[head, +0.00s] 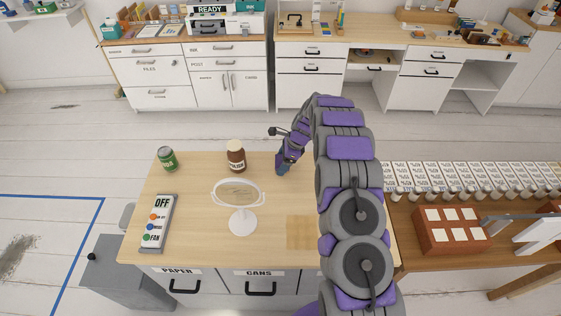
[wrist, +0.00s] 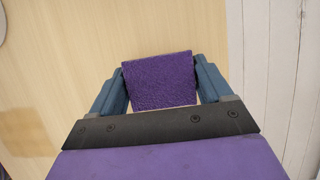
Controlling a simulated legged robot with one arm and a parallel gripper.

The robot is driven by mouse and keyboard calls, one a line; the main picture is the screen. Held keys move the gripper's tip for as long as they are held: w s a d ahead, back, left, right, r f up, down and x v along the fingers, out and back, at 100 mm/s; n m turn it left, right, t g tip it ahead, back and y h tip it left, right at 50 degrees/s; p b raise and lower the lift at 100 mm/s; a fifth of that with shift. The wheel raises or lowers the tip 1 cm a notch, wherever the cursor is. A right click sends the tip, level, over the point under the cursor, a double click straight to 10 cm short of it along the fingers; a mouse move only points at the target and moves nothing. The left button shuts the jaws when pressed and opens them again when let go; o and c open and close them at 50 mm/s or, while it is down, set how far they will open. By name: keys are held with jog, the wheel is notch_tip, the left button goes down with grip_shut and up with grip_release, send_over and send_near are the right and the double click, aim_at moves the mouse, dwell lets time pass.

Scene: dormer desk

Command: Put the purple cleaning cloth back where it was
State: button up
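The purple cleaning cloth (wrist: 159,80) is a rough-textured block in the wrist view, between the two blue fingers of my gripper (wrist: 162,84). Both fingers press against its sides. In the head view my gripper (head: 283,168) points down near the far edge of the desk (head: 200,205), right of the brown jar. The cloth cannot be made out there. How high it is above the wood is hard to tell. A darker tan square patch (head: 303,232) marks the desk's front right; part of it shows in the wrist view (wrist: 22,130).
On the desk stand a green can (head: 168,159), a brown jar (head: 236,156), a round white mirror (head: 241,205) and an OFF switch panel (head: 157,223). A side table with a brick-red block (head: 450,230) adjoins at right. The desk around the tan patch is clear.

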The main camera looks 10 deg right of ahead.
jog(key=shift+o, duration=0.8)
jog(key=shift+d, duration=0.2)
jog(key=shift+o, duration=1)
jog(key=shift+a, duration=0.9)
jog(key=shift+d+r, duration=0.2)
jog(key=shift+r, duration=0.1)
jog(key=w+p+v, duration=0.1)
jog(key=p+v, duration=0.2)
jog(key=v, duration=0.9)
jog(key=s+a+r+n, duration=0.4)
jog(key=s+r+n, duration=0.1)
jog(key=s+r, duration=0.4)
jog(key=s+a+r+n+g+h, duration=0.1)
jog(key=s+r+n, duration=0.25)
jog(key=s, duration=0.55)
jog(key=s+a+r+n+h, duration=0.1)
jog(key=s+r+n, duration=0.25)
jog(key=s, duration=0.55)
jog(key=s+a+r+n+g+h, duration=0.1)
jog(key=s+r+n, duration=0.25)
jog(key=s, duration=0.55)
jog(key=s+d+n+h, duration=0.1)
jog(key=s+n, duration=0.3)
jog(key=s, duration=1.1)
jog(key=shift+s+d+f+n+g+h, duration=0.2)
jog(key=shift+d+n+g+h, duration=0.15)
jog(key=shift+d, duration=0.4)
